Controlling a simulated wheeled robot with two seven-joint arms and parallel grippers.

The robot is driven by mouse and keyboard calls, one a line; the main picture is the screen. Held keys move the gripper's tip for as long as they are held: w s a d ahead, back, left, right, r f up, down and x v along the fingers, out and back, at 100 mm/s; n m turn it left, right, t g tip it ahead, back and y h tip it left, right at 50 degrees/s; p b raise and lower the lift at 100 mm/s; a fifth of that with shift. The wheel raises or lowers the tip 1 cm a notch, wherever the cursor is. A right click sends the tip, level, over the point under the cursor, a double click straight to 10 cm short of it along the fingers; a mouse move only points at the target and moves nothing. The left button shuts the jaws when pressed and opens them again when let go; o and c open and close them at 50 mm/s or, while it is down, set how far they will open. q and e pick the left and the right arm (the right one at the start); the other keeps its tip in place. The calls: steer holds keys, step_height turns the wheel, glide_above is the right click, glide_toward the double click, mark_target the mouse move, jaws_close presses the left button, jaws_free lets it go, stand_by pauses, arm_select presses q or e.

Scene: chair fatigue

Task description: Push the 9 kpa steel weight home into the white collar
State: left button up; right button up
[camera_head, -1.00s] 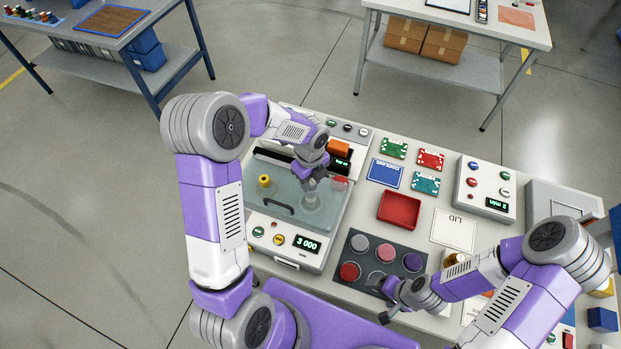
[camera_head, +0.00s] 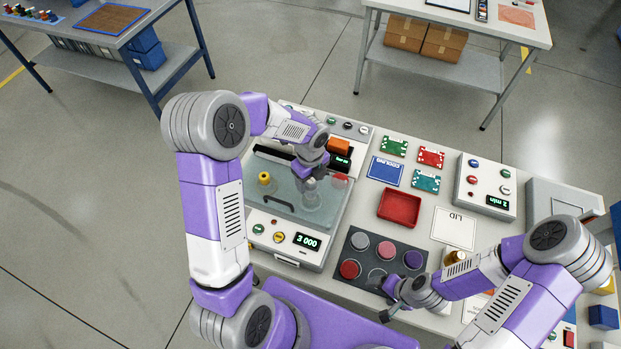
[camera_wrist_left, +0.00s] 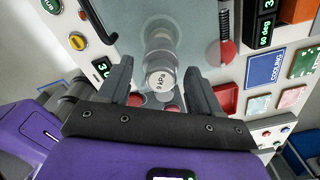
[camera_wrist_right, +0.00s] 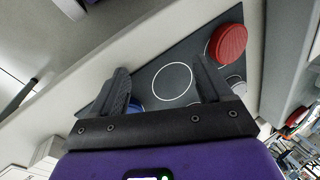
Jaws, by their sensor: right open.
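The steel weight, marked 9 kPa, shows in the left wrist view (camera_wrist_left: 158,79) between the fingertips of my left gripper (camera_wrist_left: 158,85), with gaps on both sides. The left gripper is open. In the head view my left gripper (camera_head: 314,170) is above the clear lid of the machine, and the weight (camera_head: 311,187) is just below it. Pale round shapes, seemingly the white collar (camera_wrist_left: 159,38), show by the weight; how deep the weight sits in it I cannot tell. My right gripper (camera_wrist_right: 160,85) is open and empty over the dark mat, also seen in the head view (camera_head: 388,300).
The dark mat (camera_head: 398,277) carries red, grey, pink and purple discs. A red tray (camera_head: 400,208) and coloured cards lie to the right of the machine.

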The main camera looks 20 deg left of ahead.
steer(key=shift+f, duration=0.15)
arm_select(q)
steer(key=shift+r+p, duration=0.45)
steer(key=shift+p, duration=0.05)
arm_select(e)
steer(key=shift+a+r, duration=0.1)
steer(key=shift+r, duration=0.25)
arm_select(q)
step_height(320, 180, up, 7)
steer(key=p, duration=0.5)
arm_select(e)
step_height(320, 180, up, 5)
steer(key=shift+r, duration=0.15)
